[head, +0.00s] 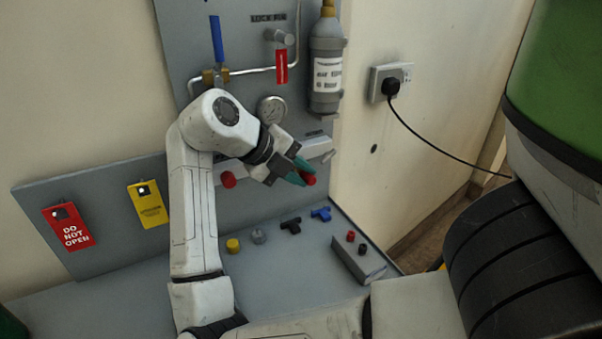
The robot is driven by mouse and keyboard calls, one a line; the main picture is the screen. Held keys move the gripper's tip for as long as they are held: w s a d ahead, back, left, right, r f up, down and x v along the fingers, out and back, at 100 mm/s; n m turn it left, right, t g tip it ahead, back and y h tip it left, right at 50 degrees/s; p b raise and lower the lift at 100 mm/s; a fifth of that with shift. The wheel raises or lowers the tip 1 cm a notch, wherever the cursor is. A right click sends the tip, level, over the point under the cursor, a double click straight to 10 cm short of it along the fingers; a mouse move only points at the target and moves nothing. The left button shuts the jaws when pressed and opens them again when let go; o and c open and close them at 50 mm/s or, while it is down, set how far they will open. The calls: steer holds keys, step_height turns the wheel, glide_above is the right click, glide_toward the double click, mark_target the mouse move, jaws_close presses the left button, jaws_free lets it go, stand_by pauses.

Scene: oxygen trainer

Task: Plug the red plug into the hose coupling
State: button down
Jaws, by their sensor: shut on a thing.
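My gripper (303,172) is in front of the panel, at the right end of a pale bar. Its teal fingertips are shut on a red plug (309,180), which shows at the tips. A small pale metal fitting (328,156) sticks out just right of and above the held plug; it may be the hose coupling, but it is too small to tell. The plug looks apart from it. Another red cap (228,180) is on the left part of the pale bar, beside my arm. My arm and gripper hide the middle of the bar.
On the grey bench (290,290) lie a yellow cap (233,245), a grey cap (258,236), a black tee (291,226), a blue tee (321,214) and a grey block (357,262) with red and black caps. A gauge (272,109) and bottle (326,70) hang above.

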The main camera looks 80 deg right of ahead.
steer(key=shift+w+d, duration=0.2)
steer(key=c, duration=0.9)
jaws_free()
steer(key=s+a+r+p, duration=0.1)
steer(key=s+a+r, duration=0.6)
steer(key=s+r, duration=0.5)
steer(key=shift+a+r+p, duration=0.15)
steer(key=shift+r+p, duration=0.2)
steer(key=shift+r, duration=0.15)
